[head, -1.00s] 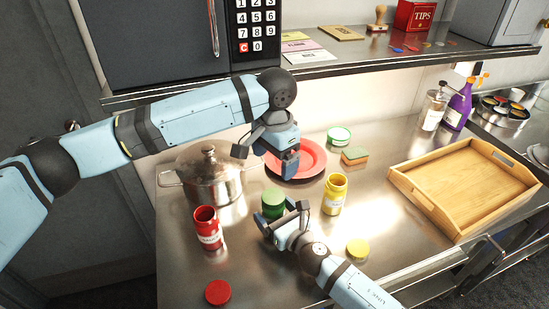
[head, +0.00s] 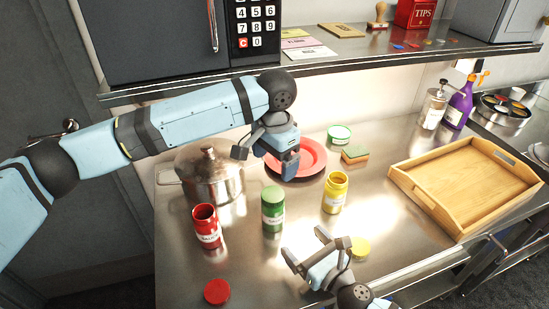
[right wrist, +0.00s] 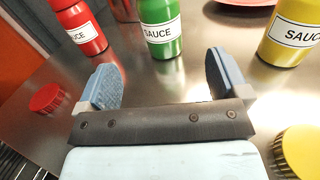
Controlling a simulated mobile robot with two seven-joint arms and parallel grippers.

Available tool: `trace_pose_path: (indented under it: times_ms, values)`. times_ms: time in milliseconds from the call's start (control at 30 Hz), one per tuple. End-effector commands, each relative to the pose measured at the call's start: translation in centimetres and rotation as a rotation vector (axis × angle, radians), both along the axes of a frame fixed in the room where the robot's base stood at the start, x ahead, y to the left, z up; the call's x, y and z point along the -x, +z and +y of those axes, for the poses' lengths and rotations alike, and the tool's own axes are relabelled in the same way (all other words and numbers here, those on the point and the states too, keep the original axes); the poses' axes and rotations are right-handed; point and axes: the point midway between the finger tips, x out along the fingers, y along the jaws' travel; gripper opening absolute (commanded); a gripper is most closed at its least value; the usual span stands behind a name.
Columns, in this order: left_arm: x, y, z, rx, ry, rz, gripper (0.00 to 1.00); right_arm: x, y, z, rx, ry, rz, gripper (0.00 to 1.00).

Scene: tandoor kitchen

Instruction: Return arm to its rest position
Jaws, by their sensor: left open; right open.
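My left gripper (head: 281,162) hangs over the red plate (head: 312,158), open, with its fingers partly hidden by their angle. My right gripper (head: 308,253) is open and empty, low over the front of the steel counter (head: 255,265). In the right wrist view, its two fingers (right wrist: 163,82) stand apart with nothing between them. The green sauce jar (head: 273,208) stands upright beyond it, apart from the fingers, and shows in the right wrist view (right wrist: 161,30). The open red jar (head: 207,227) stands to the left and the open yellow jar (head: 335,193) to the right.
A red lid (head: 217,291) and a yellow lid (head: 360,247) lie on the counter. A steel pot (head: 212,177) stands at the back left, under my left arm. A sponge (head: 355,154) and a wooden tray (head: 440,207) are to the right. The front middle counter is mostly clear.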

Motion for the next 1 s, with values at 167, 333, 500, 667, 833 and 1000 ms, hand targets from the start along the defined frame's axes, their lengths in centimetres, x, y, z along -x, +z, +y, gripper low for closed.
trace_pose_path:
  times_ms: [167, 333, 500, 667, 833, 1000]
  values:
    - [0.0, -0.3, 0.0, 0.0, 0.0, 0.0, 0.9, 1.1, 0.0, -0.8, 0.001, -0.001, 0.001, 0.93]
    - [0.0, -0.3, 0.0, 0.0, 0.0, 0.0, 0.9, 1.3, 0.0, -0.9, 0.0, -0.001, 0.0, 0.93]
    - [0.0, -0.3, 0.0, 0.0, 0.0, 0.0, 0.9, 1.2, 0.0, -0.9, 0.0, -0.001, 0.0, 0.93]
    - [0.0, -0.3, 0.0, 0.0, 0.0, 0.0, 0.9, 1.2, 0.0, -0.9, 0.0, 0.0, 0.0, 0.93]
    - [0.4, -0.5, -0.3, 0.003, -0.001, 0.004, 0.9, 1.8, -0.2, -1.2, 0.003, 0.0, 0.004, 0.93]
    - [3.1, -0.5, -2.2, 0.004, 0.0, 0.005, 0.9, 4.4, -0.2, -3.1, 0.003, 0.0, 0.005, 0.93]
